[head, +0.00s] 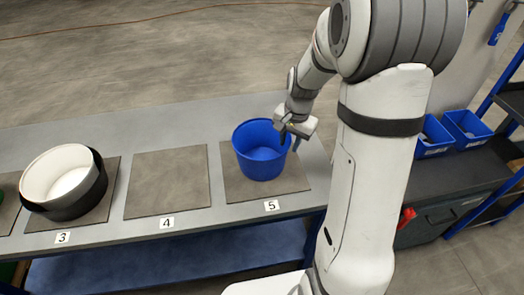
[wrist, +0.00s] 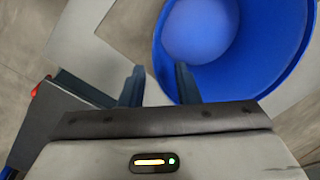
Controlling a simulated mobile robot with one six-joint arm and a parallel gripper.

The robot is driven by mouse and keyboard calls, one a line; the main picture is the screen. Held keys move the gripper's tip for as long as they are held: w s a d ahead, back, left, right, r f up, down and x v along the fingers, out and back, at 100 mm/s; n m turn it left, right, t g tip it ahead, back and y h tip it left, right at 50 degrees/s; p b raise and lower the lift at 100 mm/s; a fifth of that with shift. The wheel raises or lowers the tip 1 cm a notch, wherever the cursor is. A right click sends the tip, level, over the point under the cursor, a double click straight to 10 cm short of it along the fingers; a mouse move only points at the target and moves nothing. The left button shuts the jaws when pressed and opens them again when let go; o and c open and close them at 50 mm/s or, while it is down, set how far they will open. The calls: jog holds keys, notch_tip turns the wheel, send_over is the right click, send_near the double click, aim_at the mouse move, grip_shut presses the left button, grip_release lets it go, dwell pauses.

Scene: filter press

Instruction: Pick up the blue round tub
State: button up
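The blue round tub (head: 260,160) stands upright and looks empty on the grey mat marked 5. My gripper (head: 290,139) is at the tub's right rim, pointing down. In the wrist view, the tub (wrist: 290,62) fills the upper right. My gripper (wrist: 160,78) is open there, with a gap between its two fingers. The right finger overlaps the tub and the left finger lies outside it, so the near wall shows between them. I cannot tell whether either finger touches the wall or how far down they reach.
Mat 4 (head: 167,184) is bare. A white tub with a black outer band (head: 66,184) stands on mat 3. Small blue bins (head: 465,128) sit on the dark cabinet at right. The grey table (head: 205,122) is clear behind the mats.

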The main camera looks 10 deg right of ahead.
aim_at(285, 157)
jog(key=f, duration=0.4)
jog(key=a+f, duration=0.1)
jog(key=f, duration=0.2)
jog(key=shift+p, duration=0.4)
jog(key=shift+c, duration=0.3)
grip_shut()
